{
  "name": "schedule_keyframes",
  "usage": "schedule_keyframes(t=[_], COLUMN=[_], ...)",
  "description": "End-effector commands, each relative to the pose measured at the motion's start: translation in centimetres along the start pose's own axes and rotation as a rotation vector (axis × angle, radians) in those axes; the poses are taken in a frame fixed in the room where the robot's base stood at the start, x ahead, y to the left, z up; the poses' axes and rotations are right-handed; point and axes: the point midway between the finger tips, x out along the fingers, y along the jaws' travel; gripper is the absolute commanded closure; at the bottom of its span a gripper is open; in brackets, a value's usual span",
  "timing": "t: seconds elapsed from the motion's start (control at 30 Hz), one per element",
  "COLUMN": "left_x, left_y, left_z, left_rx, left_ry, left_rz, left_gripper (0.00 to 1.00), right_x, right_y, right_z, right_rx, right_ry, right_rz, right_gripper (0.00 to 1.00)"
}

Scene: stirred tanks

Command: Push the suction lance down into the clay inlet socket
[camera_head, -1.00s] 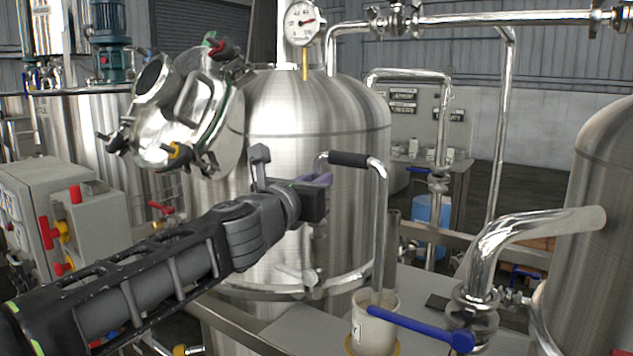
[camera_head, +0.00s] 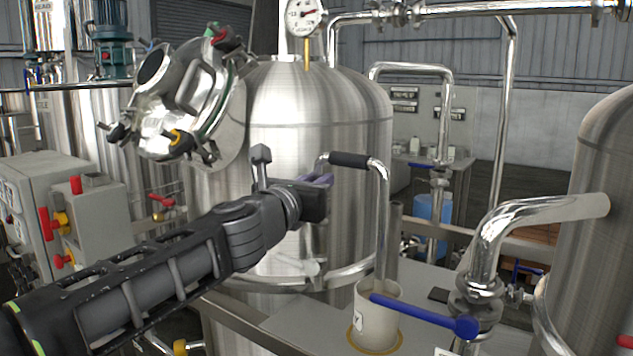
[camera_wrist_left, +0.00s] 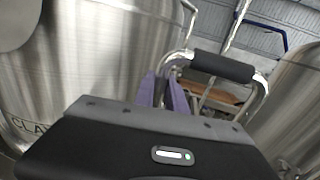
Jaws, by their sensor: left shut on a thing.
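The suction lance is a bent silver tube with a black grip (camera_head: 350,160). Its long leg (camera_head: 383,225) runs down into the open top of a cream cup (camera_head: 366,325) with a partly visible label ending in Y, which looks like the clay inlet socket. The lance's lower tip is hidden inside. My left gripper (camera_head: 320,182) is shut on the lance's short left end, just below the grip. In the left wrist view its purple fingers (camera_wrist_left: 165,92) close at the tube, with the black grip (camera_wrist_left: 222,67) beyond. My right gripper is out of view.
A blue lever handle (camera_head: 420,315) crosses in front of the cream cup. A large steel tank (camera_head: 320,110) stands close behind my gripper. A bent steel pipe (camera_head: 500,235) and another tank (camera_head: 608,200) stand to the right. A grey control box (camera_head: 40,195) is at the left.

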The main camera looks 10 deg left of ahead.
Motion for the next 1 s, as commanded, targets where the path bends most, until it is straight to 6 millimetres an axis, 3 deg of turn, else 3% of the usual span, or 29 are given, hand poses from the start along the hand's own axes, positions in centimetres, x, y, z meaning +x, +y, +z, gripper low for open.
schedule_keyframes(t=[0.2,0.23,0.53,1.0], left_x=[-0.03,-0.03,-0.01,0.13], left_y=[0.09,0.09,0.07,0.26], left_z=[-0.09,-0.09,-0.09,-0.12], left_rx=[0.0,0.0,0.0,0.0], left_ry=[0.0,0.0,0.0,0.001], left_rz=[0.002,0.002,0.002,0.0], left_gripper=[1.0,0.83,0.59,0.59], right_x=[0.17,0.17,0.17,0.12], right_y=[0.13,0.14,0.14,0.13], right_z=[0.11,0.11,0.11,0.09], right_rx=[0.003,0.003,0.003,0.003], right_ry=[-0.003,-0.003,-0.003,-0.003], right_rz=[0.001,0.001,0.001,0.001], right_gripper=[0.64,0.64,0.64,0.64])
